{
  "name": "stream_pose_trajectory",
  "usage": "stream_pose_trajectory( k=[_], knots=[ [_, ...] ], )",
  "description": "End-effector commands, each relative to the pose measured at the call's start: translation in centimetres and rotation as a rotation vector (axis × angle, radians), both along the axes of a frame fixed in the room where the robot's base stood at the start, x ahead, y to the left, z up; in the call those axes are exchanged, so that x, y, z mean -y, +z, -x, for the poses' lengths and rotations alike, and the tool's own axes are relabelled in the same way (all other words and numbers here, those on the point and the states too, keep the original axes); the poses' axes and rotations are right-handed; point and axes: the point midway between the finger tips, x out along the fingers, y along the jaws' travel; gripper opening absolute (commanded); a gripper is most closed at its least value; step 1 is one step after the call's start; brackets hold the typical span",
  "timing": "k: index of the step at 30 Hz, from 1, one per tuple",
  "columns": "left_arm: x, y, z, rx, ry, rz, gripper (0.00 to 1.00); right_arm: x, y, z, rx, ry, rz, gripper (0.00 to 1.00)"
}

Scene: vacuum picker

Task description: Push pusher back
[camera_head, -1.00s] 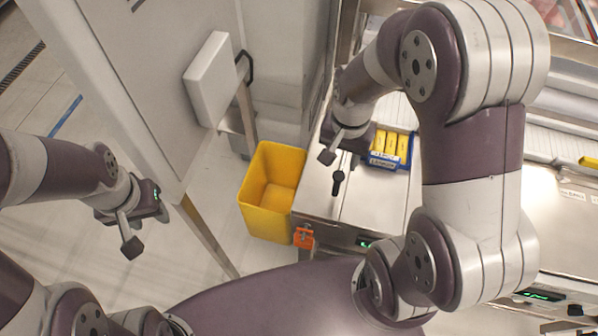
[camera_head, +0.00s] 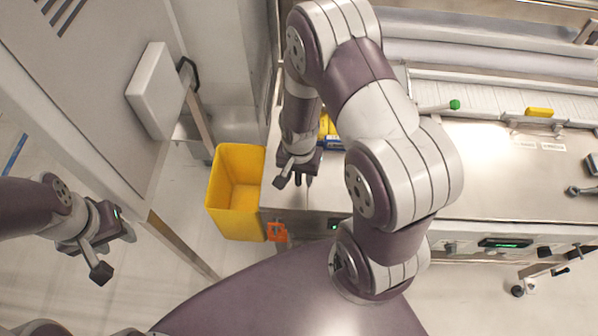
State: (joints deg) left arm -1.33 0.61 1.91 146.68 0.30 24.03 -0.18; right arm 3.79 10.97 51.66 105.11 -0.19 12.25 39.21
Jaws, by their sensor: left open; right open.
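The pusher appears as a small dark knob (camera_head: 309,181) on the steel worktop, mostly hidden by my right gripper (camera_head: 294,174). That gripper is open above the near left part of the worktop, with one dark fingertip just left of the knob. I cannot tell whether they touch. My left gripper (camera_head: 112,258) is open and empty, out over the floor at the left, far from the pusher.
A yellow bin (camera_head: 236,212) stands left of the worktop (camera_head: 480,185). A blue tray (camera_head: 334,143) with yellow boxes is partly behind my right arm. A green-tipped item (camera_head: 454,105) and a yellow item (camera_head: 539,112) lie farther right. A grey cabinet (camera_head: 110,120) is at the left.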

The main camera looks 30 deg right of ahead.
Motion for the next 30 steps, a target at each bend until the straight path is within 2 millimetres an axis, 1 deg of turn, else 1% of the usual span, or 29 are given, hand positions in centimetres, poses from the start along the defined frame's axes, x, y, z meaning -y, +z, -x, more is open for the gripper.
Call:
stream_pose_trajectory(
  k=[4, 5, 6, 8, 9, 14, 17, 19, 23, 30],
  knots=[
    [0.0, 0.0, 0.0, 0.0, 0.0, 0.0, 0.44, 0.0, 0.0, 0.0, 0.0, 0.0, 0.0, 0.44],
    [0.0, 0.0, 0.0, 0.0, 0.0, 0.0, 0.44, 0.0, 0.0, 0.0, 0.0, 0.0, 0.0, 0.38],
    [0.0, 0.0, 0.0, 0.0, 0.0, 0.0, 0.44, 0.0, 0.0, 0.0, 0.0, 0.0, 0.0, 0.25],
    [0.0, 0.0, 0.0, 0.0, 0.0, 0.0, 0.44, 0.0, 0.0, 0.0, 0.0, 0.0, 0.0, 0.05],
    [0.0, 0.0, 0.0, 0.0, 0.0, 0.0, 0.44, 0.0, 0.0, 0.0, 0.0, 0.001, 0.0, 0.0],
    [0.0, 0.0, 0.0, 0.0, 0.0, 0.0, 0.44, 0.1, 0.1, -0.1, 0.001, 0.001, 0.001, 0.0],
    [0.0, -0.2, 0.0, 0.0, 0.0, 0.0, 0.44, 0.4, 0.0, -0.8, 0.001, 0.0, 0.0, 0.0],
    [0.0, -0.3, 0.0, 0.0, 0.0, 0.0, 0.44, 0.9, 0.0, -1.6, 0.002, -0.001, 0.001, 0.0],
    [0.0, -0.8, 0.0, 0.0, 0.0, 0.0, 0.44, 2.5, -0.1, -4.1, 0.005, -0.002, 0.001, 0.0],
    [0.0, -1.9, 0.0, 0.0, 0.0, 0.0, 0.44, 5.8, -0.2, -9.4, 0.005, -0.001, 0.001, 0.0]
  ],
)
